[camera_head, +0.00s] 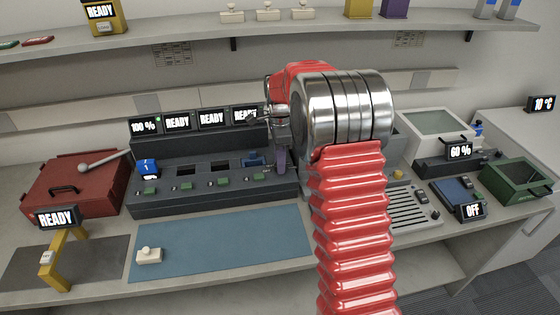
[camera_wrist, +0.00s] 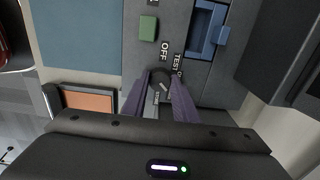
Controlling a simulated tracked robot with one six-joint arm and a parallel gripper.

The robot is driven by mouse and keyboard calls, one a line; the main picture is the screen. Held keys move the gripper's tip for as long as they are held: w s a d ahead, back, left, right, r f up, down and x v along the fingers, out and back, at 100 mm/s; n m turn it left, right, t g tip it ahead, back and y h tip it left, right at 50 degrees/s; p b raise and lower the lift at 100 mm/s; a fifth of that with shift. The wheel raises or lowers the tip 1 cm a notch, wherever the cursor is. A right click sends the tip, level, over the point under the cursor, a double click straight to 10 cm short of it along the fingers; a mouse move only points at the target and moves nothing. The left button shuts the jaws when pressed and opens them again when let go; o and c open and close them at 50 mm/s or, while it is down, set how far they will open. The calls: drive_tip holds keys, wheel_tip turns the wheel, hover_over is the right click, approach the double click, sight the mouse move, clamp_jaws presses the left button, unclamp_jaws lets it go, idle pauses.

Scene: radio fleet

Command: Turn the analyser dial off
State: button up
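In the wrist view a small dark round dial (camera_wrist: 161,80) sits on a grey panel, with the labels OFF (camera_wrist: 164,50) and TEST (camera_wrist: 176,64) beyond it. A further small label lies below the dial between my fingers and is hard to read. My gripper (camera_wrist: 160,84) has its two purple fingers on either side of the dial, right at its edges. I cannot tell whether they press on it. In the head view my gripper (camera_head: 281,160) is over the right end of the dark charger bank (camera_head: 215,192), and my arm hides the dial.
The bank carries several display screens, one reading 100 % (camera_head: 144,127). A blue mat (camera_head: 220,242) with a small cream switch box (camera_head: 149,255) lies in front. A red toolbox (camera_head: 75,185) stands left. A display reading OFF (camera_head: 472,211) and a green crate (camera_head: 520,182) stand right.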

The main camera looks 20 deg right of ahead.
drive_tip(key=c, duration=0.5)
drive_tip(key=shift+o, duration=0.2)
drive_tip(key=shift+n, duration=0.4)
drive_tip(key=n, duration=0.5)
drive_tip(key=shift+n, duration=0.4)
drive_tip(key=n, duration=0.3)
drive_tip(key=shift+n, duration=0.3)
drive_tip(key=n, duration=0.3)
drive_tip(key=shift+n, duration=0.3)
drive_tip(key=n, duration=1.3)
drive_tip(key=shift+w, duration=0.1)
